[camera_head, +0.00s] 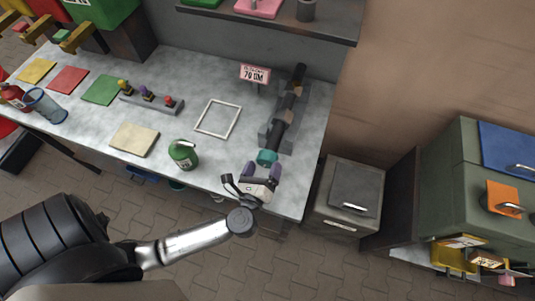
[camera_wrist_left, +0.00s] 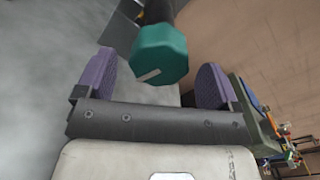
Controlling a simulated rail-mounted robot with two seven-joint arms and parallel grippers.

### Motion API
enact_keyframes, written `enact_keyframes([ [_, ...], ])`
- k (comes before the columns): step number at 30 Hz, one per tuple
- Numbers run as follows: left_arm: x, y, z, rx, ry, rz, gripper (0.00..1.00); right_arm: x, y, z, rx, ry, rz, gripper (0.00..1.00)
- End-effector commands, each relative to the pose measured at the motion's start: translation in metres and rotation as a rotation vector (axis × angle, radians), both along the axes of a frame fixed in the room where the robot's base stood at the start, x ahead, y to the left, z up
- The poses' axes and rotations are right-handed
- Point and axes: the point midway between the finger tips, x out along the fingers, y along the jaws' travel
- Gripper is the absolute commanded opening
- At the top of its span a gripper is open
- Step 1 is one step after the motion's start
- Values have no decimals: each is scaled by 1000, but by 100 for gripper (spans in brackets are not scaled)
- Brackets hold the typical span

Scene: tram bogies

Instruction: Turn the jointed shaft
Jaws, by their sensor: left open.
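The jointed shaft (camera_head: 287,105) is dark and lies on a grey stand near the right end of the bench. Its near end carries a teal faceted knob (camera_head: 267,157), which also shows in the left wrist view (camera_wrist_left: 160,55) with a pale line on its face. My left gripper (camera_head: 263,173) is open at the bench's front edge, right by the knob. In the left wrist view its purple finger pads (camera_wrist_left: 155,82) stand apart on either side of the knob, with gaps on both sides. My right gripper is not in view.
A small sign (camera_head: 255,73) reading "70 Nm" stands left of the shaft. A green canister (camera_head: 183,154), a white square frame (camera_head: 217,119) and coloured mats lie further left. A grey cabinet (camera_head: 347,197) stands right of the bench. A shelf (camera_head: 270,22) hangs behind.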

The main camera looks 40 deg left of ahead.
Motion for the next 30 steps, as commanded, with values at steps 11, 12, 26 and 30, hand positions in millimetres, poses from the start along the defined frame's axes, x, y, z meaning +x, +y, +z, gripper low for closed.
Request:
enact_keyframes([
  [11, 34, 17, 0, 1, 0, -1, 87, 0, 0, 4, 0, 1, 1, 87],
  [12, 35, 17, 0, 1, 0, -1, 87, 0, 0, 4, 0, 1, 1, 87],
  [26, 37, 18, 0, 1, 0, 0, 78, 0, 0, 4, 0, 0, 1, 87],
  [30, 37, 18, 0, 1, 0, 0, 64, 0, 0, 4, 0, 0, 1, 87],
])
